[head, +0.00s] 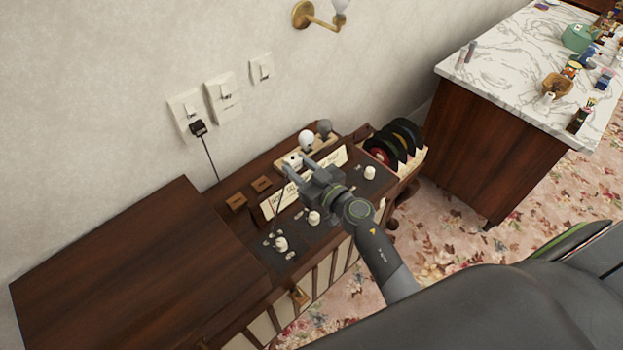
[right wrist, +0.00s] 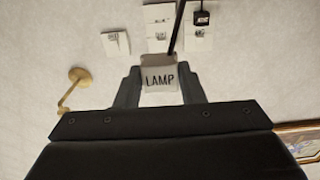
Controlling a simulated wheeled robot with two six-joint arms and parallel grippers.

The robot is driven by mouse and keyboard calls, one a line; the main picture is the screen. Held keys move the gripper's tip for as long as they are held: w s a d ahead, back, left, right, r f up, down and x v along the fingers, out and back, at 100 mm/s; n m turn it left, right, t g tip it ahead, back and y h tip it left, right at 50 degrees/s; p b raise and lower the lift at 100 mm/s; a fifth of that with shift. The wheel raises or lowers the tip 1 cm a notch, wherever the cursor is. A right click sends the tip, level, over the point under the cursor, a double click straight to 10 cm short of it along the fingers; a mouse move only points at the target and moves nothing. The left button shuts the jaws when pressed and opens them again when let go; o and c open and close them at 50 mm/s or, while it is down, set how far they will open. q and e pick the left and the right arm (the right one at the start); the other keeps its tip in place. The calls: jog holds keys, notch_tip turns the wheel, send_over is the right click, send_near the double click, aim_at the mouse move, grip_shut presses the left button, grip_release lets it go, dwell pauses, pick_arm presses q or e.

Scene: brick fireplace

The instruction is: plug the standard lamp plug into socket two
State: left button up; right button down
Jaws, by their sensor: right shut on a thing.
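My right gripper (head: 297,173) is over the wooden cabinet with the knobs, well short of the wall. It is shut on a pale plug marked LAMP (right wrist: 159,76); the plug sits between both fingers in the right wrist view, with a dark cord running up from it. Three pale wall plates hang above the cabinet: a left plate (head: 181,106), a middle plate (head: 222,97) and a right plate (head: 261,68). A black plug (head: 198,128) with a cord sits at the left plate. I cannot read which plate is socket two. My left gripper is not in view.
The control panel (head: 356,190) carries several white knobs. A rack of records (head: 398,138) stands at its right end. A brass wall lamp (head: 318,20) is above. A marble-topped counter (head: 500,70) stands right. Wall space between gripper and plates is clear.

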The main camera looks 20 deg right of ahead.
jog(key=b+x, duration=0.8)
jog(key=x, duration=1.6)
jog(key=shift+w, duration=0.35)
jog(key=shift+a, duration=0.15)
dwell(1.2)
jog(key=shift+b+x, duration=1.35)
jog(key=shift+x, duration=0.05)
dwell(0.4)
jog(key=c, duration=0.9)
grip_release()
jog(key=shift+o, duration=0.2)
